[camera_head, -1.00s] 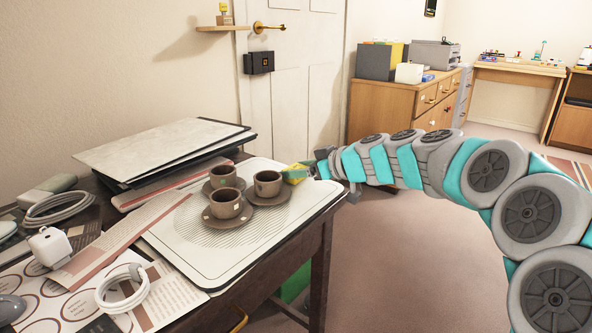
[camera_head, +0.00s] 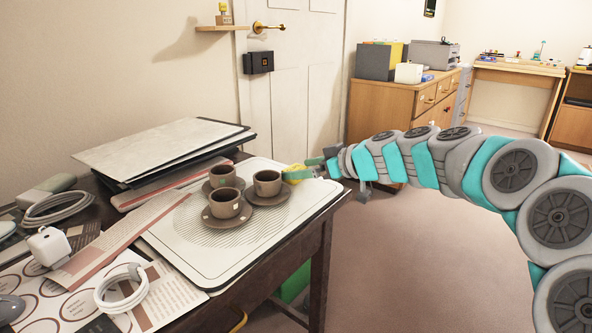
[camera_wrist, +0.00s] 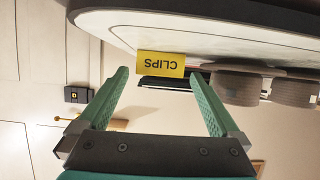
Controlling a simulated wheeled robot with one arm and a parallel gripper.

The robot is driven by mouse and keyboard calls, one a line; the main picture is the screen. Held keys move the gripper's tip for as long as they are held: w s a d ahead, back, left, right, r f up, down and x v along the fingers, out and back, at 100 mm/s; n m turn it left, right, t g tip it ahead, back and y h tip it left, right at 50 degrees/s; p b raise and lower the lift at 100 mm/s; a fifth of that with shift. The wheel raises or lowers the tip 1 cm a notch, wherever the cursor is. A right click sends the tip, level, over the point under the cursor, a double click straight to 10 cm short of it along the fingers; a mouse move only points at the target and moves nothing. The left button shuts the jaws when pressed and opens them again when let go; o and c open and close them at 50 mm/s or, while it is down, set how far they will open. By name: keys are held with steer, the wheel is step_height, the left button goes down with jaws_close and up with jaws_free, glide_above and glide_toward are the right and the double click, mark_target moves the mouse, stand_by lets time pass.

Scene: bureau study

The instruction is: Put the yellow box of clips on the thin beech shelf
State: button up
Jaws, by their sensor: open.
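The yellow box of clips (camera_head: 294,174) lies on the pale mat (camera_head: 190,240) at the right edge of the dark desk, just right of the cups. In the wrist view, which is upside down, its label "CLIPS" (camera_wrist: 161,65) faces me. My gripper (camera_head: 314,168) is open and empty beside the box, its green fingers pointing at it. In the wrist view the box sits between the lines of the two fingertips (camera_wrist: 158,74), with a gap on each side. The thin beech shelf (camera_head: 222,28) is on the wall at upper left, with a small yellow-and-beige item on it.
Several brown cups on saucers (camera_head: 245,196) stand close left of the box. A stack of folders (camera_head: 165,147) lies behind them. A dark box (camera_head: 258,62) is on the door near a brass handle (camera_head: 268,28). The floor right of the desk is clear.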

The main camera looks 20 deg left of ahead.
steer(key=v, duration=0.9)
steer(key=shift+s+d+r, duration=0.1)
steer(key=shift+s+d, duration=0.05)
steer(key=shift+d, duration=0.05)
